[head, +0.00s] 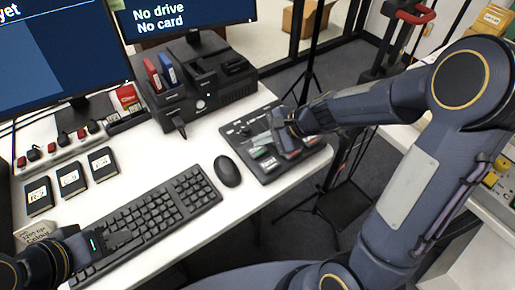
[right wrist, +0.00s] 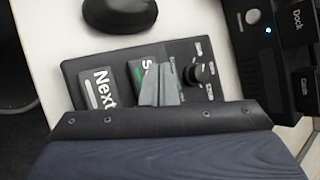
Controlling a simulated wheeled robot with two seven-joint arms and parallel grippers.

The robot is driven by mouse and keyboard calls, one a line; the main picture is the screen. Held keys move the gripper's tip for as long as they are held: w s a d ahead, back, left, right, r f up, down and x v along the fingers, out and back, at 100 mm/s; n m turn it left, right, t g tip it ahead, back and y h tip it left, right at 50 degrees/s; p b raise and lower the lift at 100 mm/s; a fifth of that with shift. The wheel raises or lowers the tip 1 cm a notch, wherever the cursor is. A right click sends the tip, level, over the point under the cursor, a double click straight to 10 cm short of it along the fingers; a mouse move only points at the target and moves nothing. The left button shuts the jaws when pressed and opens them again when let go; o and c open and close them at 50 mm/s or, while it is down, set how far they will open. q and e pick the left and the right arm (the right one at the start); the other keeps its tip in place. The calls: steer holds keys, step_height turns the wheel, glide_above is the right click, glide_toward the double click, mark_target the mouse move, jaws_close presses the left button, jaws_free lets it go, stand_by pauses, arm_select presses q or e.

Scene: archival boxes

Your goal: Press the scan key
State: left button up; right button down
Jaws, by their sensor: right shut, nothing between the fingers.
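The scan key (right wrist: 139,72) is probably the dark key with a green stripe and a letter "S" in the right wrist view; the rest of its label is hidden behind my fingers. It sits on a black control panel (head: 238,148), between a key marked "Next" (right wrist: 98,89) and a black knob (right wrist: 203,72). My right gripper (right wrist: 161,84) is shut and empty, with its fingertips over the key's edge; I cannot tell whether they touch it. It also shows over the panel in the head view (head: 277,127). My left gripper (head: 100,243) is at the keyboard's left end, its fingers unclear.
A mouse (head: 227,171) and a keyboard (head: 152,222) lie left of the panel. A black dock (head: 207,97) with red and blue drives stands behind. Three labelled black drives (head: 71,179) lie at the left. Two screens stand at the back; one reads "No drive No card" (head: 160,20).

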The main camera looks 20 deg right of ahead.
mark_target(262, 150)
steer(key=shift+f, duration=0.15)
stand_by(0.7)
steer(key=shift+f+b, duration=0.3)
steer(key=shift+b, duration=0.15)
steer(key=shift+f+b, duration=0.45)
steer(key=shift+f, duration=0.05)
stand_by(0.5)
steer(key=shift+r, duration=0.1)
steer(key=shift+r+p, duration=0.8)
step_height(262, 150, up, 5)
steer(key=p, duration=0.4)
steer(key=shift+r+p, duration=0.1)
steer(key=shift+p, duration=0.25)
